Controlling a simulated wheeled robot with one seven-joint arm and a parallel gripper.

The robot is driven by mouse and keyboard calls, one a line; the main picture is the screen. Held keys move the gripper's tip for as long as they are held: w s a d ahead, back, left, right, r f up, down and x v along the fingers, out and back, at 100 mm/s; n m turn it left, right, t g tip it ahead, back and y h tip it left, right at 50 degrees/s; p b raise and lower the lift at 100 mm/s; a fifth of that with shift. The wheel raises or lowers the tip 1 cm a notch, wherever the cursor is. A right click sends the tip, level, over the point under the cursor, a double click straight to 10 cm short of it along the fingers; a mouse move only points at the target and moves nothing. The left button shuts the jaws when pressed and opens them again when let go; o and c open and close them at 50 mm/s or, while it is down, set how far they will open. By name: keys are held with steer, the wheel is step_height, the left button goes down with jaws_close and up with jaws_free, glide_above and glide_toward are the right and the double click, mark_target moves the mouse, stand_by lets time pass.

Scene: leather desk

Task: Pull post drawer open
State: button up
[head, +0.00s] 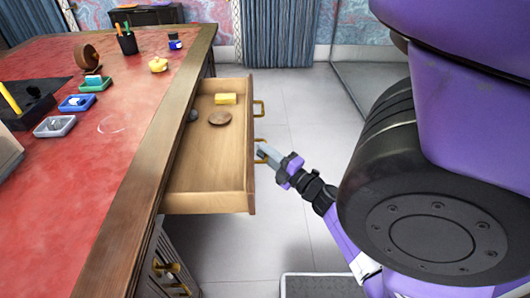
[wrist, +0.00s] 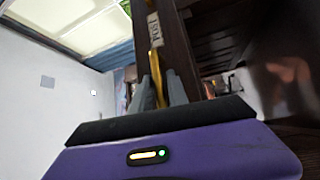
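The wooden drawer (head: 205,184) stands well out from the right side of the desk in the head view.
The tiled floor (head: 300,105) beyond the drawer is clear.

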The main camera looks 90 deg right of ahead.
steer(key=v, duration=0.7)
steer(key=shift+s+a, duration=0.3)
stand_by(0.4)
